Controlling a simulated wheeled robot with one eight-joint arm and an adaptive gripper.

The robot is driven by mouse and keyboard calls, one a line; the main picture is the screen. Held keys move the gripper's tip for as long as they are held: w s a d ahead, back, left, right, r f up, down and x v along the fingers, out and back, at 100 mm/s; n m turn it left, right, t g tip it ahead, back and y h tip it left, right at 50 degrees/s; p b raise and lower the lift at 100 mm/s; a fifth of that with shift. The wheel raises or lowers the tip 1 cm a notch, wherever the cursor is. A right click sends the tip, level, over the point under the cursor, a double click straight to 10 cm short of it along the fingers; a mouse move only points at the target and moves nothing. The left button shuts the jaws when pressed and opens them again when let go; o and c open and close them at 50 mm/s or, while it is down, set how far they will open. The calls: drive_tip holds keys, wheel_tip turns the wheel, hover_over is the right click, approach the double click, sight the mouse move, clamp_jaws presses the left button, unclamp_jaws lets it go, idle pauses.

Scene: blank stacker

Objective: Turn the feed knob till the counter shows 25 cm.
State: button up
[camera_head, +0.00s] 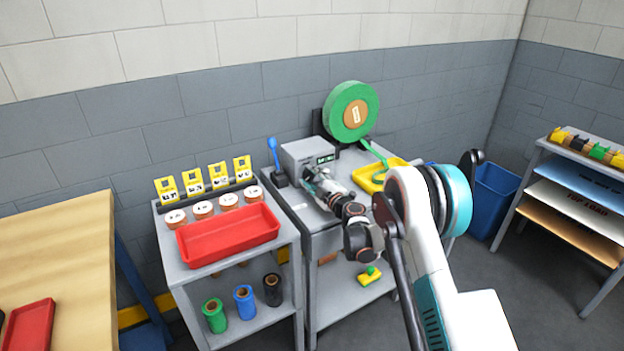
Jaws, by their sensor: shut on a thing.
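The feed machine, a grey box (299,152), stands on the middle cart. Its small dark counter display (325,158) has lit green characters too small to read. My gripper (314,184) reaches in from the right and is shut at the machine's front, below the display, on the feed knob. The gripper hides the knob, so its angle cannot be seen. A large green tape roll (352,112) stands behind the machine on the right. A green strip (375,153) runs down from it towards a yellow tray (378,182).
A blue spoon-shaped tool (273,152) stands upright left of the machine. A red tray (228,238) and several small round pots sit on the left cart. A blue bin (495,200) stands on the floor at right.

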drive_tip(key=shift+m, duration=0.7)
drive_tip(key=o, duration=1.1)
drive_tip(key=shift+c, duration=0.2)
drive_tip(key=shift+d, duration=0.1)
drive_tip(key=v, duration=1.2)
